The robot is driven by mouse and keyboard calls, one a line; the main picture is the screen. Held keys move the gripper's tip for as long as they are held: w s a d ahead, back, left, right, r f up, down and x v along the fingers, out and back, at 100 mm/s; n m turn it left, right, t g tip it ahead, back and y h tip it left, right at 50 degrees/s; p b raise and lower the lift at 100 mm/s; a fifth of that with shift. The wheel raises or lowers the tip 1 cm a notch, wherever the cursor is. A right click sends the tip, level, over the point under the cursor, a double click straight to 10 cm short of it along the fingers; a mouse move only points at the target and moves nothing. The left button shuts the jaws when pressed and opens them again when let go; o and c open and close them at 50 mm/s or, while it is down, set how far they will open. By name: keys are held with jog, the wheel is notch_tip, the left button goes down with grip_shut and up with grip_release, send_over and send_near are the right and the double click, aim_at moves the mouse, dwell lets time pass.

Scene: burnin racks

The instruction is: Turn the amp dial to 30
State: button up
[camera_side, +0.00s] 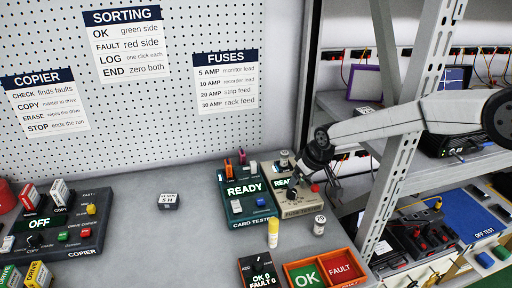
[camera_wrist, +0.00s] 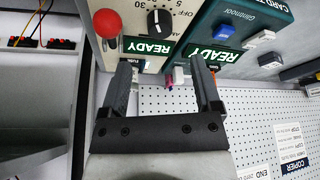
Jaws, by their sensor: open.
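The amp dial (camera_wrist: 160,22) is a black round knob with a white mark on the beige fuse tester (camera_wrist: 136,68). My gripper (camera_wrist: 160,66) is open and empty, apart from the dial. In the side view, my gripper (camera_side: 306,178) hangs over the tester's back part.
A red knob (camera_wrist: 106,23) stands up beside the dial. The green card tester (camera_side: 233,207) is close on the left. A metal rack post (camera_side: 397,160) rises on the right.

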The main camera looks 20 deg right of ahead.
aim_at(292, 191)
jog(key=shift+x, duration=3.45)
grip_shut()
